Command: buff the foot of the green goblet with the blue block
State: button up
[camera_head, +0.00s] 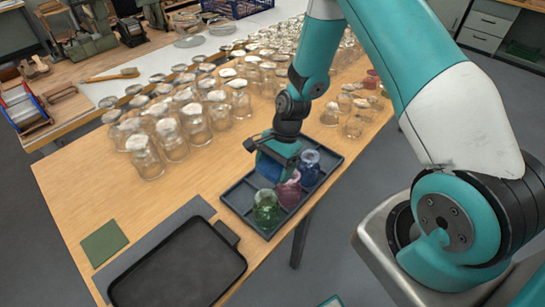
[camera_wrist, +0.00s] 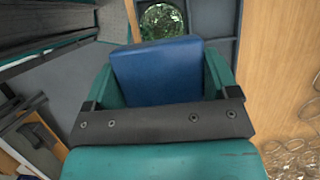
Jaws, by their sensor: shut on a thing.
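My gripper (camera_wrist: 160,95) is shut on the blue block (camera_wrist: 158,70), which sits between the two teal fingers in the wrist view. In the head view my gripper (camera_head: 277,160) is over the dark tray (camera_head: 236,202), at its back left part, and the blue block (camera_head: 267,168) shows only partly under it. The green goblet (camera_head: 266,208) stands in the tray's near compartment, apart from the block. In the wrist view the green goblet (camera_wrist: 162,20) is seen just past the block's far edge, partly cut off. I cannot make out which part is its foot.
A pink goblet (camera_head: 289,190) and a blue goblet (camera_head: 309,168) stand in the same tray beside the green one. Many clear jars (camera_head: 172,140) crowd the table behind. A black tray (camera_head: 180,268) and a green cloth (camera_head: 104,243) lie at the near left.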

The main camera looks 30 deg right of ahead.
aim_at(258, 204)
jog(key=shift+f+b, duration=3.15)
jog(key=shift+f, duration=0.75)
jog(key=shift+a+f, duration=0.15)
jog(key=shift+a, duration=0.1)
jog(key=shift+s+a, duration=0.35)
jog(key=shift+a, duration=0.55)
jog(key=shift+s+a, duration=0.3)
jog(key=shift+a, duration=0.65)
jog(key=shift+s+a, duration=0.35)
jog(key=shift+a, duration=0.65)
jog(key=shift+w+d, duration=0.3)
jog(key=shift+d, duration=0.7)
jog(key=shift+w+d, duration=0.35)
jog(key=shift+d, duration=0.6)
jog(key=shift+w+d, duration=0.3)
jog(key=shift+d, duration=0.7)
notch_tip(258, 204, up, 3)
jog(key=shift+d+r+p, duration=0.1)
jog(key=shift+p, duration=1)
jog(key=shift+r+p, duration=1.95)
jog(key=shift+r, duration=0.5)
